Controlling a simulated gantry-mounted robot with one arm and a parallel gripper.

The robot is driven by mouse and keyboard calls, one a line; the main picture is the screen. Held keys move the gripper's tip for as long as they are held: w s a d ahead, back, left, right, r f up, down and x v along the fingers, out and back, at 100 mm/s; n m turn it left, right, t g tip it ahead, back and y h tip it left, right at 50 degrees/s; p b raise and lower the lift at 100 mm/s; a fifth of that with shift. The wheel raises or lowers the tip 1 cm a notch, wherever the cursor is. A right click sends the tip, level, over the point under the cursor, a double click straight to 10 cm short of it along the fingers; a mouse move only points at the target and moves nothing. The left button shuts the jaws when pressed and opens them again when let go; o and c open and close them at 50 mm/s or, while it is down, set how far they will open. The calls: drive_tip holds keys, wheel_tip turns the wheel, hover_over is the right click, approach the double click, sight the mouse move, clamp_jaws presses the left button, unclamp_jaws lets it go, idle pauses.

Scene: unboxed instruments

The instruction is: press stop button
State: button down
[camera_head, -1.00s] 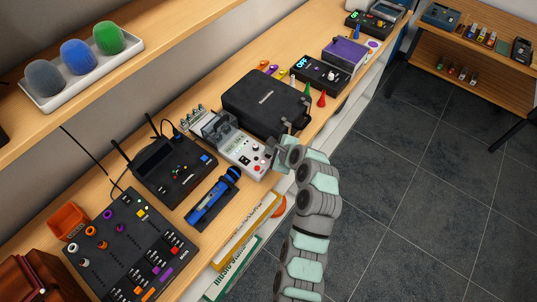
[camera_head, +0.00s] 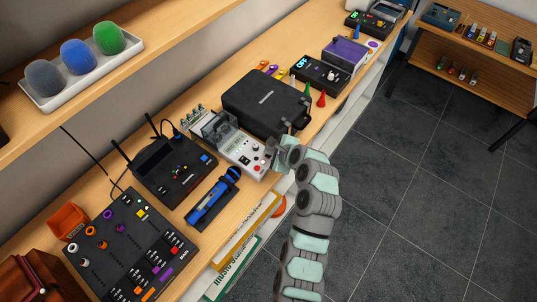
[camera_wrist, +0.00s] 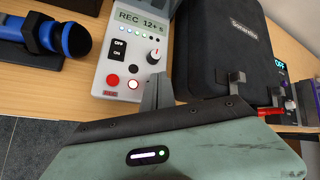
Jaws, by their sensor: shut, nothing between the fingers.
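A light grey recorder (camera_head: 235,149) stands near the bench's front edge, left of the black case. A red label lies below the red button; I cannot read a stop label. My gripper (camera_wrist: 160,82) is shut and empty, with its tips just right of the white button and below the knob. It also shows in the head view (camera_head: 274,151).
The black case (camera_head: 266,103) stands close behind and right of my gripper. A blue microphone (camera_head: 213,197) lies left of the recorder. Red and green cones (camera_head: 322,98) stand beyond the case. Bare wood is narrow along the bench's front edge; open floor lies to the right.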

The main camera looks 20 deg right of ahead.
sight(270, 158)
drive_tip(key=shift+f, duration=0.1)
drive_tip(key=shift+f, duration=0.35)
drive_tip(key=shift+f+p, duration=0.35)
idle(0.5)
drive_tip(key=shift+r, duration=0.1)
drive_tip(key=shift+r+p, duration=0.75)
drive_tip(key=shift+p, duration=0.1)
wheel_tip(270, 158, up, 5)
drive_tip(key=p, duration=0.4)
